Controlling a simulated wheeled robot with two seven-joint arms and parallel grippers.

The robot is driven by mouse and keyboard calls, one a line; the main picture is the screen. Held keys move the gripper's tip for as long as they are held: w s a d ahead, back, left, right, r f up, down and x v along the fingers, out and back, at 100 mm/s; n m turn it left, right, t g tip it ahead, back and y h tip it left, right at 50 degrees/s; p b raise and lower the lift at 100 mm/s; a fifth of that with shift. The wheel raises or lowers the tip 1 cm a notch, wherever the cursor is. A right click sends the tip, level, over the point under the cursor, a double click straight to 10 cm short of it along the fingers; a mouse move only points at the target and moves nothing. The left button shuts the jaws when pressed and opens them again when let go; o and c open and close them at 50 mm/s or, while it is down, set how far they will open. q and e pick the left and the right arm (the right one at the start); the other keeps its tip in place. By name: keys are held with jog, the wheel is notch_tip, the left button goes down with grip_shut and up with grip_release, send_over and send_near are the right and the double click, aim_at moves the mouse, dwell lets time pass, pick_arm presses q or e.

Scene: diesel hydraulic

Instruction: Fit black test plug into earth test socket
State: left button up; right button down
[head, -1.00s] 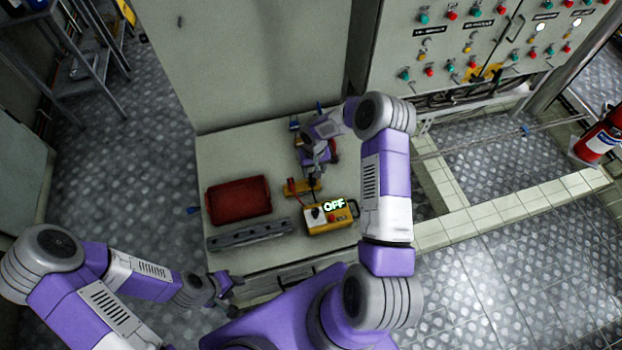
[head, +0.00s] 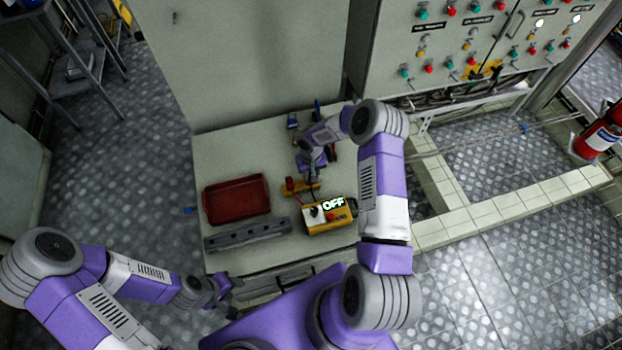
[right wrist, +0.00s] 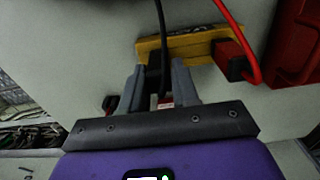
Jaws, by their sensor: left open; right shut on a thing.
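The black test plug (right wrist: 154,72) is between the fingers of my right gripper (right wrist: 160,92) in the right wrist view, with a black cable running up from it. My right gripper is shut on it, right at the yellow socket block (right wrist: 180,46). The block also shows in the head view (head: 300,188). I cannot tell whether the plug is seated; the fingers hide its end. A red plug (right wrist: 234,60) with a red cable is at the block's other end. My left gripper (head: 226,287) is open and empty, near the bench's front left corner.
A yellow tester (head: 330,215) with a lit OFF display stands in front of the block. A red tray (head: 236,199) and a grey slotted rail (head: 247,235) lie to the left. A tall cabinet panel (head: 245,65) rises behind the bench (head: 228,150).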

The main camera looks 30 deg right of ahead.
notch_tip(320, 180, up, 13)
jog(key=p, duration=0.4)
jog(key=shift+r+p, duration=0.2)
jog(key=shift+p, duration=0.2)
jog(key=shift+a, duration=0.1)
jog(key=a+b, duration=0.2)
jog(key=a, duration=0.4)
jog(key=shift+s+a+f, duration=0.25)
jog(key=shift+s+a, duration=0.1)
jog(key=shift+a, duration=0.05)
jog(key=shift+a, duration=0.1)
dwell(0.3)
jog(key=a+b, duration=0.2)
jog(key=a, duration=0.4)
jog(key=shift+s+a+f+b, duration=0.2)
jog(key=shift+s+a+b, duration=0.15)
jog(key=shift+a, duration=0.05)
